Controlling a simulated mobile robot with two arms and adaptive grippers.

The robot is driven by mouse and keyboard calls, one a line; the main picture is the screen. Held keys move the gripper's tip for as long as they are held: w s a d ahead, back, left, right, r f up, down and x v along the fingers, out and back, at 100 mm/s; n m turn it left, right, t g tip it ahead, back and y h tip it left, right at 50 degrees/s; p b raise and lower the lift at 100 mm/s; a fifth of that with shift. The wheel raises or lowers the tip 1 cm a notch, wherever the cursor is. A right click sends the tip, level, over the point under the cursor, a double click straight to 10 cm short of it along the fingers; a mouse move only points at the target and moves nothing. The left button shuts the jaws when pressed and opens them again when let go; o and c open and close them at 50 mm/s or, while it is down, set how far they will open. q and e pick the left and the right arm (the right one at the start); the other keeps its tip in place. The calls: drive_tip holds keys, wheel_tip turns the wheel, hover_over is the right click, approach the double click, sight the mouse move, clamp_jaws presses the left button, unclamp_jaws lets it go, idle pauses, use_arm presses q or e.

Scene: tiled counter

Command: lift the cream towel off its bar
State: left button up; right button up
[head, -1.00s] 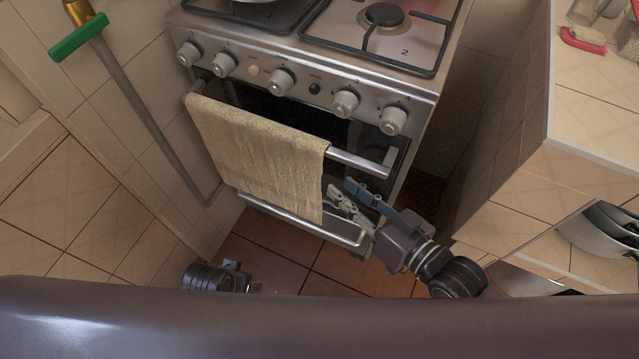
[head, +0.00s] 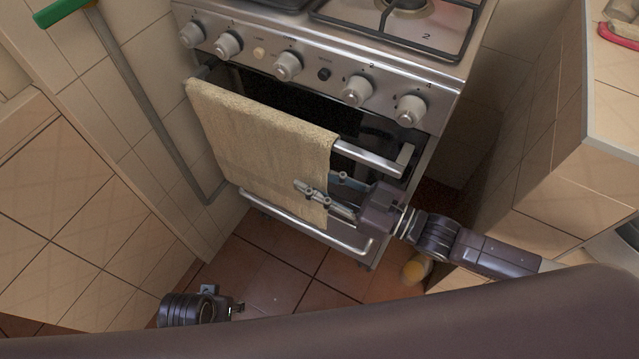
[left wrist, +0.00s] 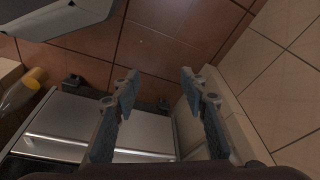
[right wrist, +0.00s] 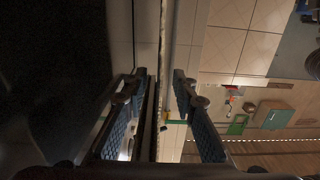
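The cream towel (head: 255,135) hangs folded over the oven door's metal bar (head: 370,159), with the bar's right end bare. My right gripper (head: 316,182) is at the towel's lower right edge. One finger lies in front of the towel and the other reaches behind its edge. In the right wrist view the fingers (right wrist: 158,78) are apart, with a thin strip that looks like the towel edge-on between them. My left gripper (head: 235,308) is low near the floor, mostly cut off in the head view. In the left wrist view its fingers (left wrist: 159,77) are open and empty.
The stove's knobs (head: 288,66) are above the bar, and a lower metal rail (head: 300,225) runs below the towel. A tiled counter (head: 550,150) stands to the right. Floor in front is mostly clear.

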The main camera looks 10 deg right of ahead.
sight(268, 162)
use_arm(q)
drive_tip(key=shift+w+r, duration=0.15)
drive_tip(key=shift+r, duration=0.85)
use_arm(e)
drive_tip(key=shift+x, duration=2.7)
drive_tip(key=shift+c, duration=0.5)
clamp_jaws()
